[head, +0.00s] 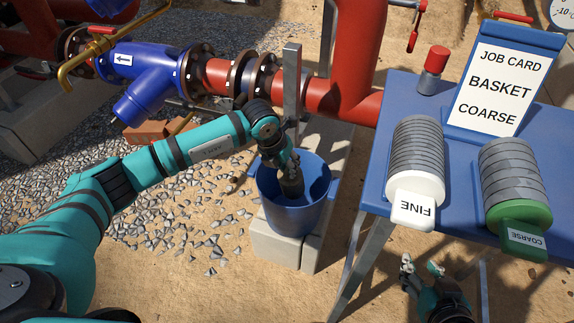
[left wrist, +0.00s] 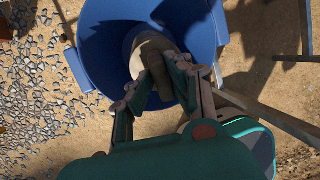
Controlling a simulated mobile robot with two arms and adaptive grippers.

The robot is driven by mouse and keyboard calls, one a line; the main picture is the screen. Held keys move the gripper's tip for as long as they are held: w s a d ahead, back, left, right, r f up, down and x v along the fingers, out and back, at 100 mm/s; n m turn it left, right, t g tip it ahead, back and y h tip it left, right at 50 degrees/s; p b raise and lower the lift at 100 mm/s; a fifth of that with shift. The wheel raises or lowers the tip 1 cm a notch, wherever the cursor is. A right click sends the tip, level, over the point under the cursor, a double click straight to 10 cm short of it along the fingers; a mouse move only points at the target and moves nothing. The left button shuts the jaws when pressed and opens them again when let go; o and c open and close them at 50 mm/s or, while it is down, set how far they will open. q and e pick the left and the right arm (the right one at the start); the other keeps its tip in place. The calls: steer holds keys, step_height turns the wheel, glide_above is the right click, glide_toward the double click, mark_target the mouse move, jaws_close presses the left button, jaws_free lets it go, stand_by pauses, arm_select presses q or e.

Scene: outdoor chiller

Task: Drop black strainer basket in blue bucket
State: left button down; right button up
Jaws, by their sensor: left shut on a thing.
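The blue bucket (head: 290,218) stands on a pale block beside the red pipe, and its open mouth also shows in the left wrist view (left wrist: 95,62). My left gripper (head: 283,160) points down over the bucket mouth. In the left wrist view my left gripper (left wrist: 160,85) is shut on a dark, roughly cylindrical piece, the black strainer basket (left wrist: 154,65). The basket (head: 292,184) hangs within the bucket's outline; I cannot tell whether it touches the bottom. My right gripper (head: 422,268) is low beside the blue table, fingers apart and empty.
A blue table (head: 400,88) at right bears a white-ended FINE basket (head: 416,165), a green-ended COARSE basket (head: 515,180) and a job card (head: 494,85) reading BASKET COARSE. A blue strainer body (head: 150,72) sits in the red pipe (head: 345,105). A grey upright post (head: 292,85) stands behind the bucket.

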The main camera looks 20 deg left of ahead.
arm_select(q)
steer(key=shift+f, duration=0.1)
arm_select(e)
steer(key=shift+w+a+r+t, duration=0.1)
steer(key=shift+w+r+t, duration=0.15)
steer(key=shift+t, duration=0.05)
arm_select(q)
steer(key=c, duration=0.7)
jaws_free()
steer(key=shift+f, duration=0.1)
arm_select(e)
steer(key=shift+r, duration=0.15)
arm_select(q)
steer(key=shift+o, duration=0.3)
steer(key=o, duration=0.6)
steer(key=shift+o, duration=0.2)
